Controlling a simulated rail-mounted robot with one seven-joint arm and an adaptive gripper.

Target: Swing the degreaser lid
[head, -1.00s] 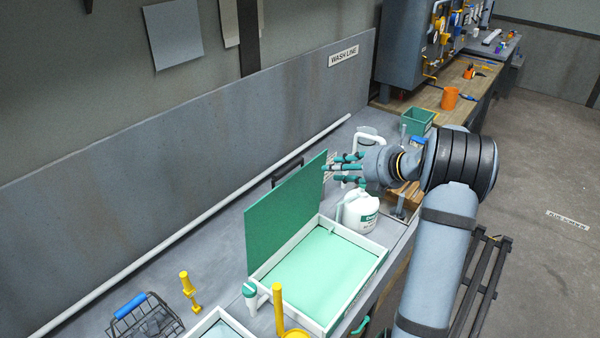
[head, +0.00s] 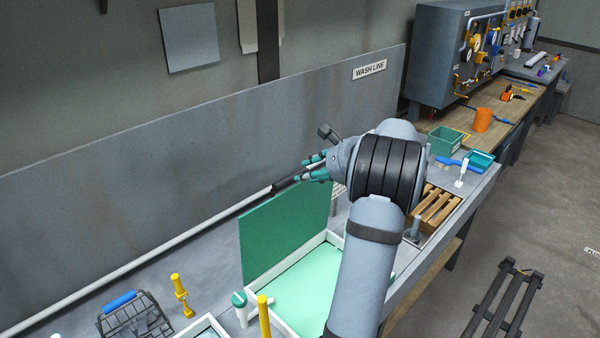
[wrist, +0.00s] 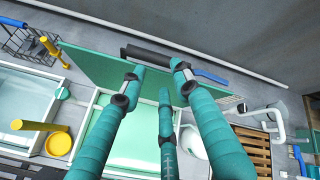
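The degreaser lid (head: 285,235) is a flat green panel standing upright at the back edge of the white-rimmed tank (head: 285,327). In the wrist view the lid (wrist: 95,72) shows as a slanting green strip. A dark bar handle (head: 286,184) sits by its top edge; it also shows in the wrist view (wrist: 150,54). My gripper (head: 305,170) has teal fingers and is at the lid's top beside the handle. In the wrist view my gripper (wrist: 158,78) has its fingertips apart, just short of the handle. Contact with the handle cannot be told.
A yellow post (head: 263,315) and a white-and-green bottle (head: 240,308) stand left of the tank. A wire basket (head: 135,318) is at far left. A white jug (wrist: 192,142) is right of the tank. The splash wall (head: 120,215) runs close behind the lid.

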